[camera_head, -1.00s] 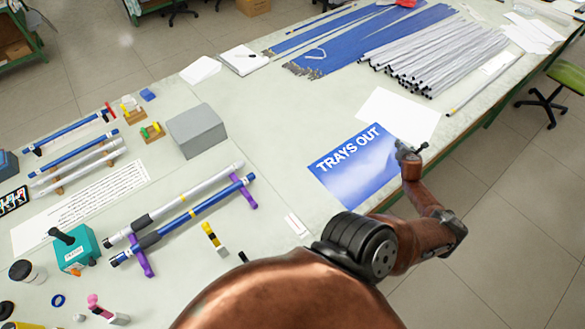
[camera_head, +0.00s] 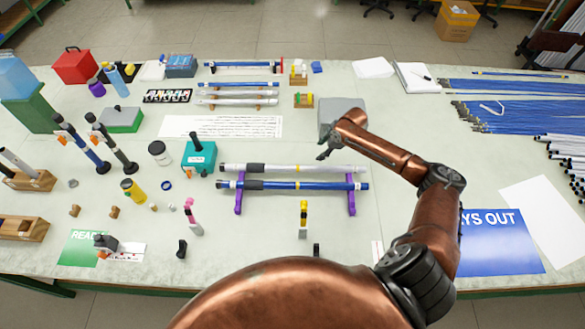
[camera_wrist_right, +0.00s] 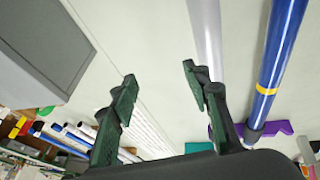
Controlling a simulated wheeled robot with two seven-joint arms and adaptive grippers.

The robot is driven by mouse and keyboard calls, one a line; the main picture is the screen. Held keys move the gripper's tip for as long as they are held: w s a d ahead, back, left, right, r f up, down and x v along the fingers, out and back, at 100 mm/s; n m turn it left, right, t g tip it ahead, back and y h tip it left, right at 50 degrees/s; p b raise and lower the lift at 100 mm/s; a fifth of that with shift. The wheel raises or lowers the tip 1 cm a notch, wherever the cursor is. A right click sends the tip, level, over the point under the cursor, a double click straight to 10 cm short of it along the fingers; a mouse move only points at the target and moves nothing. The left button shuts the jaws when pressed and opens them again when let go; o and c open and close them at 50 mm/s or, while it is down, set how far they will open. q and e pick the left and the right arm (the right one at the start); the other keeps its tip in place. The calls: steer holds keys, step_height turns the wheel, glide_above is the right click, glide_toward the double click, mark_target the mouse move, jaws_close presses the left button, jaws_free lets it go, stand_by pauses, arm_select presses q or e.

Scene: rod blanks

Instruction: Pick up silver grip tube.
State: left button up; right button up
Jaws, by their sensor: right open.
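The silver tube with a dark grip (camera_head: 300,168) lies level on two purple stands (camera_head: 238,200), just behind a parallel blue tube (camera_head: 305,185). My right gripper (camera_head: 324,149) is open and empty, just behind the silver tube towards its right half. In the right wrist view the open jaws (camera_wrist_right: 160,88) have nothing between them. The silver tube (camera_wrist_right: 206,35) runs down behind the right-hand finger, outside the gap, and the blue tube (camera_wrist_right: 281,50) lies further right. My left gripper is not in view.
A grey box (camera_head: 345,106) stands close behind my right gripper; it also shows in the right wrist view (camera_wrist_right: 45,45). A teal device (camera_head: 199,155) stands left of the tubes. A rack at the back holds more tubes. A pink-topped item (camera_head: 192,215) and a yellow-topped item (camera_head: 303,215) stand in front.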

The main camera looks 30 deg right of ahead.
steer(key=g+y, duration=0.2)
glide_toward(297, 167)
steer(key=x, duration=0.2)
steer(key=shift+d+f, duration=0.15)
steer(key=shift+f, duration=0.2)
steer(key=x, duration=0.2)
steer(key=shift+a+f, duration=0.25)
steer(key=x, duration=0.5)
steer(key=shift+w+f+p, duration=0.1)
steer(key=shift+w+p, duration=0.15)
steer(key=shift+p, duration=0.15)
jaws_close()
